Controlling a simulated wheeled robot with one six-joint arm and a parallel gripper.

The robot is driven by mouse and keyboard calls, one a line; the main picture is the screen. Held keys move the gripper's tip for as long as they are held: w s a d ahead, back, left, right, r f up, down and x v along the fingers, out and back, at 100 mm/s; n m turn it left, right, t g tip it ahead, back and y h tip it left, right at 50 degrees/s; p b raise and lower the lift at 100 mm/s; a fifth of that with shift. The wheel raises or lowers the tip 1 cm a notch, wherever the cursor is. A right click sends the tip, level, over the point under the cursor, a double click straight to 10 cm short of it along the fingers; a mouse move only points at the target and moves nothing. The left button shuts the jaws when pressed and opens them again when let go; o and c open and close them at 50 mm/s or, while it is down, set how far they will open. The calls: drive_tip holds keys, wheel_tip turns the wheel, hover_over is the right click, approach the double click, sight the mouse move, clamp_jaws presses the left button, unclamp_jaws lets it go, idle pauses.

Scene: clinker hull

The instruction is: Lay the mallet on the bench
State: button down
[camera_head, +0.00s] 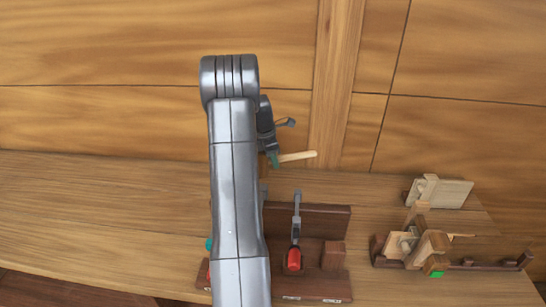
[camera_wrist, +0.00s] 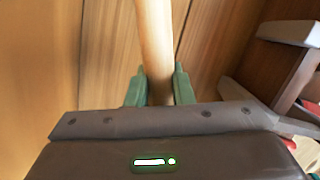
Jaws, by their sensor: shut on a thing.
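My gripper (camera_wrist: 158,88) has green fingers shut on the pale round wooden handle of the mallet (camera_wrist: 154,35). The handle runs up out of the top of the wrist view. In the head view, the pale handle (camera_head: 300,156) sticks out to the right of my gripper (camera_head: 273,160). The mallet's head is not clearly seen; my arm hides part of that area. The bench (camera_head: 100,205) is a long wooden top below the plank wall. My gripper appears near its back edge, and its height above the top cannot be told.
A dark brown rack (camera_head: 310,220) with a red-handled clamp (camera_head: 295,255) stands on the bench by my arm. Another dark wooden holder (camera_head: 455,265) with pale wooden pieces stands at the right, with a pale block tool (camera_head: 450,193) behind it. The bench's left part is clear.

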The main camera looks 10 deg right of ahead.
drive_tip(key=shift+a+f+b+x, duration=0.1)
drive_tip(key=shift+a+b+x, duration=0.25)
drive_tip(key=shift+b+x, duration=1.1)
drive_tip(key=shift+a+f+b+x, duration=0.1)
drive_tip(key=shift+a+b+x, duration=0.25)
drive_tip(key=shift+b+x, duration=1.1)
drive_tip(key=shift+a+f+b+x, duration=0.1)
drive_tip(key=shift+a+b+x, duration=0.45)
drive_tip(key=shift+x, duration=1.7)
drive_tip(key=shift+s+d+r, duration=0.1)
drive_tip(key=shift+s+d, duration=0.05)
drive_tip(key=shift+d, duration=0.05)
drive_tip(key=c, duration=1.2)
unclamp_jaws()
drive_tip(key=b+v, duration=0.1)
drive_tip(key=v, duration=1.2)
drive_tip(key=shift+a+r+b, duration=0.1)
drive_tip(key=shift+r+b, duration=0.3)
drive_tip(key=p+x, duration=0.1)
drive_tip(key=x, duration=1.3)
drive_tip(key=shift+p, duration=0.35)
drive_tip(key=shift+r+p, duration=0.5)
drive_tip(key=shift+r, duration=0.25)
drive_tip(key=shift+r+p, duration=0.45)
drive_tip(key=shift+r, duration=0.3)
